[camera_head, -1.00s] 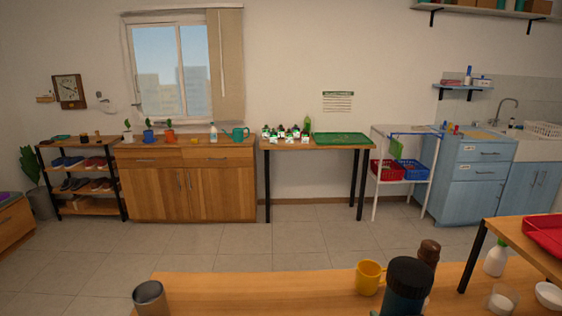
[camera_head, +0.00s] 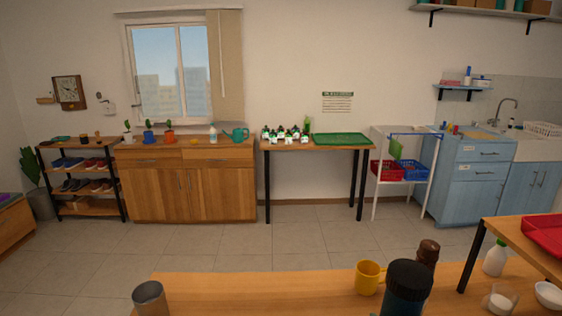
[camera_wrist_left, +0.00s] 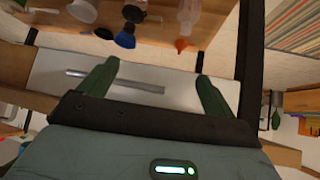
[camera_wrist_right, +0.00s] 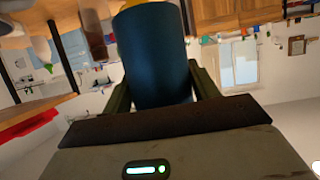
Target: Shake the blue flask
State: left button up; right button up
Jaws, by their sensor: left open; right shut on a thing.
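The blue flask (camera_head: 405,293) shows at the bottom edge of the head view, dark blue with a black cap (camera_head: 409,272); its lower part is cut off. In the right wrist view the flask (camera_wrist_right: 152,55) stands between the two fingers of my right gripper (camera_wrist_right: 160,85), which is shut on its body. My left gripper (camera_wrist_left: 157,85) is open with nothing between its fingers, in front of a white panel with a long grey handle (camera_wrist_left: 115,81). Neither gripper shows in the head view.
On the near wooden table (camera_head: 255,290) are a yellow mug (camera_head: 368,278), a brown bottle (camera_head: 428,252), a grey cup (camera_head: 149,298) and a white bottle (camera_head: 495,259). A raised shelf with a red tray (camera_head: 547,235) is at right. The table's middle is clear.

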aim_at(410, 304)
notch_tip(410, 304, up, 7)
jog(key=shift+w+a+f, duration=0.1)
jog(key=shift+w, duration=0.05)
jog(key=shift+f, duration=0.1)
notch_tip(410, 304, down, 6)
jog(key=shift+f, duration=0.1)
notch_tip(410, 304, up, 6)
jog(key=shift+r, duration=0.1)
notch_tip(410, 304, down, 6)
jog(key=shift+r, duration=0.15)
jog(key=shift+f, duration=0.3)
jog(key=shift+r, duration=0.15)
